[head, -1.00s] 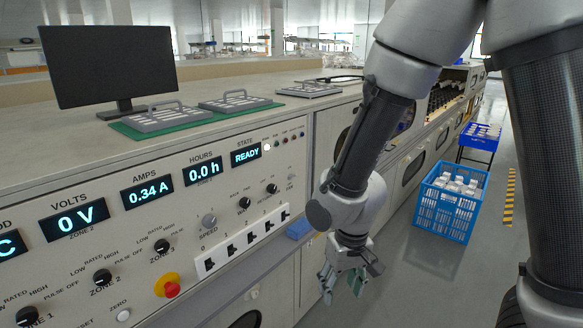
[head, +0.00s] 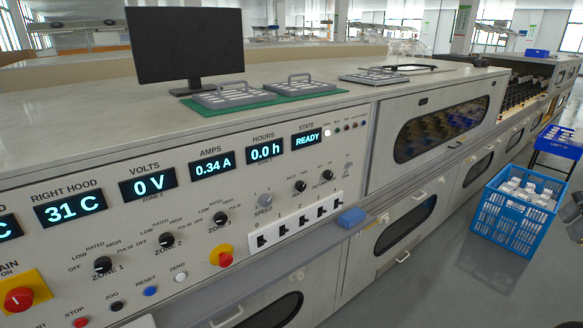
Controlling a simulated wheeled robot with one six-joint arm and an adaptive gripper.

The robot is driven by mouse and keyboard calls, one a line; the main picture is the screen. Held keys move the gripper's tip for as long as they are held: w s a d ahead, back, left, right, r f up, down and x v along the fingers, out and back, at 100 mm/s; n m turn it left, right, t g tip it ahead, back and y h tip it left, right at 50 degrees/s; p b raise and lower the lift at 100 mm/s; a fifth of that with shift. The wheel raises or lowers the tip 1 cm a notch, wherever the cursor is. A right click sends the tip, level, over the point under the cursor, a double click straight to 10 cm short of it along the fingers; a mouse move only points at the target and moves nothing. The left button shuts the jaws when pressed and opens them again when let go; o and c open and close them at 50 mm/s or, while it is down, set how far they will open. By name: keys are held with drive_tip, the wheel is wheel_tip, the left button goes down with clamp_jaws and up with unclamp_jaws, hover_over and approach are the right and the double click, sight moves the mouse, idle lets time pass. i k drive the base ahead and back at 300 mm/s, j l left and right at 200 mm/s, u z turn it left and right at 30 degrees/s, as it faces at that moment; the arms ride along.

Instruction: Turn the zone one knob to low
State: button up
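The zone 1 knob (head: 102,265) is a small black round knob low on the left part of the pale control panel (head: 20,250). OFF, LOW, RATED, HIGH and PULSE are printed around it, with ZONE 1 beneath. Its pointer is too small to read surely. The similar zone 2 knob (head: 167,240) and zone 3 knob (head: 220,218) sit up and to the right along the panel. Nothing covers the zone 1 knob. My gripper is not in view.
A red main button (head: 18,299) on yellow is left of the knob, and a red emergency button (head: 225,259) on yellow is to its right. Small push buttons run below. A blue crate (head: 505,225) stands on the floor at right. Space before the panel looks clear.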

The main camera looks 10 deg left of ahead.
sight(102, 265)
drive_tip(key=u, duration=2.05)
drive_tip(key=k+l+u, duration=0.2)
drive_tip(key=u, duration=0.15)
drive_tip(key=k+l+u, duration=0.2)
drive_tip(key=u, duration=0.2)
